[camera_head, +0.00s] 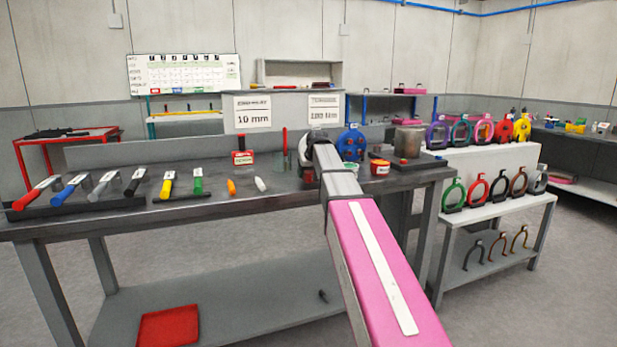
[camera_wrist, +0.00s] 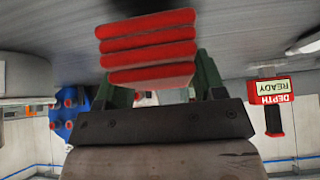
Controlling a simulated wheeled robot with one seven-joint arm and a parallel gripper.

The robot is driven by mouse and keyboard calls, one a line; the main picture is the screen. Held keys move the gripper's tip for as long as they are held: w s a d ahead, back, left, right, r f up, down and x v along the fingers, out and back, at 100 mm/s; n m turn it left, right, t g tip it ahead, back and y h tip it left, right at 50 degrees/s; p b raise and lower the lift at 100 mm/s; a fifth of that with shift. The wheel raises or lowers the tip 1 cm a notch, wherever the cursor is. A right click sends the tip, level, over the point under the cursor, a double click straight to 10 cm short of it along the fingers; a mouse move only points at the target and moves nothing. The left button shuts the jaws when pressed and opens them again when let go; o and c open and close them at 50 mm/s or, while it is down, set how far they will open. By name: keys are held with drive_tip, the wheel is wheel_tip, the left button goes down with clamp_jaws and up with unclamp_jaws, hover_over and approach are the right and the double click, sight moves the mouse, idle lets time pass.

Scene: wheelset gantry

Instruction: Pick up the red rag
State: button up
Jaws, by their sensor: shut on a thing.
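The red rag (camera_wrist: 147,48) shows in the wrist view as a folded stack of several red layers, at the top middle. My gripper (camera_wrist: 160,76) has its two dark green fingers on either side of the rag and is shut on it. The grey bench top fills the background behind the rag; I cannot tell whether the rag touches it.
A red depth gauge block (camera_wrist: 272,92) stands close by, and also shows in the head view (camera_head: 243,158). A blue round fixture (camera_head: 351,143) and a red-and-white container (camera_head: 380,167) stand right of my arm. Several coloured-handled tools line the bench's left. A red tray (camera_head: 168,326) lies below.

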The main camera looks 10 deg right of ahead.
drive_tip(key=r, duration=0.3)
drive_tip(key=shift+s+a, duration=0.25)
drive_tip(key=shift+a, duration=0.1)
drive_tip(key=s+a+r, duration=0.5)
drive_tip(key=a+r, duration=0.1)
drive_tip(key=a, duration=0.3)
drive_tip(key=shift+s+a+r, duration=0.2)
drive_tip(key=shift+s, duration=0.05)
drive_tip(key=shift+o, duration=0.4)
